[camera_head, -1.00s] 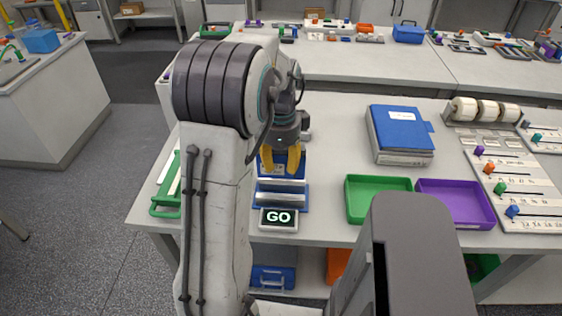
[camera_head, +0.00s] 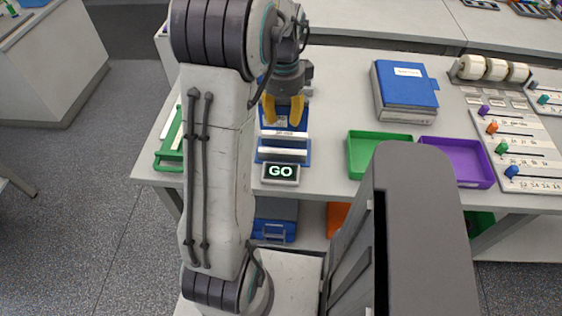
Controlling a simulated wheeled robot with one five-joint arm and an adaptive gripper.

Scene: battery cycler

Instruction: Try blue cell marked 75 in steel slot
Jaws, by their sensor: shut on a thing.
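My gripper (camera_head: 283,112) has yellow fingers pointing down at the far side of the cycler on the front bench. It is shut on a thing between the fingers. That thing is too small and covered to make out, so I cannot tell its color or number. The cycler has a blue body with pale metal bars (camera_head: 283,153) across it and a screen (camera_head: 280,172) reading GO at its near end. A blue part with a pale label (camera_head: 284,134) shows just below the fingertips. I cannot tell whether the held thing touches a slot.
A green tray (camera_head: 351,158) and a purple tray (camera_head: 490,178) stand right of the cycler. A blue binder (camera_head: 407,84) lies behind them. A green rack (camera_head: 168,158) is at the left edge. Slider boards (camera_head: 515,150) and white rolls (camera_head: 495,69) are at the right.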

